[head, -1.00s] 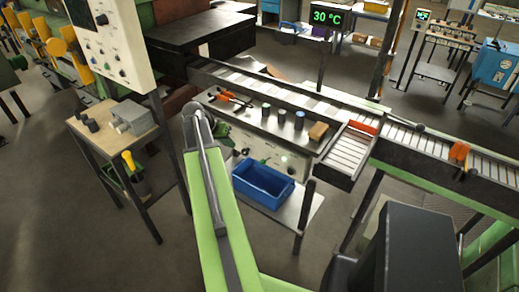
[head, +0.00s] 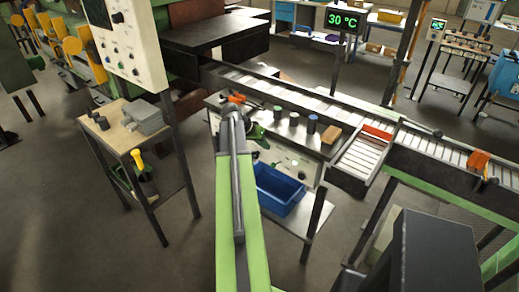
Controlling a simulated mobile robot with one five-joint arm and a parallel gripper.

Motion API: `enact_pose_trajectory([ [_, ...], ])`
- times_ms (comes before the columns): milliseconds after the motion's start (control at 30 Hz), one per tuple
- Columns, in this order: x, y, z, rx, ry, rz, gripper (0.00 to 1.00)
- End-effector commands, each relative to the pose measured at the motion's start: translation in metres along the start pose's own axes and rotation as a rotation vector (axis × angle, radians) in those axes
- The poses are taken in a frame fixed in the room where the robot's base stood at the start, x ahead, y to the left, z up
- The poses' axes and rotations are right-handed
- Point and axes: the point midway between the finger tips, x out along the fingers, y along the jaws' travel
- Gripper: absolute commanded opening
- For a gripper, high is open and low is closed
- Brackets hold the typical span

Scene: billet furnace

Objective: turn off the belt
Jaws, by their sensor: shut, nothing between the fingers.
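The belt (head: 300,92) is a dark-framed roller conveyor running from the dark furnace mouth at upper left toward the right. A pale panel with knobs and small buttons (head: 284,161) sits below the bench in front of it, partly hidden by my arm. A larger control panel (head: 128,45) with a dark screen and coloured buttons stands at upper left. I cannot tell which control works the belt. My green arm reaches up the middle, its far end in front of the bench's left part. My gripper is hidden beyond the arm, so its fingers do not show.
The bench (head: 268,119) holds several small cylinders and a tan block (head: 331,135). A blue bin (head: 278,190) sits on a low shelf below. A small table (head: 122,133) with a grey box stands left. A sign (head: 343,20) reads 30 °C. Floor at lower left is clear.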

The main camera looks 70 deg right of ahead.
Motion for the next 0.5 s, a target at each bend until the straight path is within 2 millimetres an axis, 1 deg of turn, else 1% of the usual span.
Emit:
enact_pose_trajectory([
  [33,0.021,-0.004,0.004,0.001,0.000,0.000,0.00],
  [167,0.050,-0.003,0.004,0.002,0.000,0.000,0.00],
  [200,0.057,-0.003,0.009,0.000,0.000,0.000,0.00],
  [300,0.067,-0.002,0.023,0.000,0.000,0.000,0.00],
  [400,0.072,-0.001,0.029,0.000,0.000,0.000,0.00],
  [500,0.071,0.000,0.029,0.000,0.000,0.000,0.00],
])
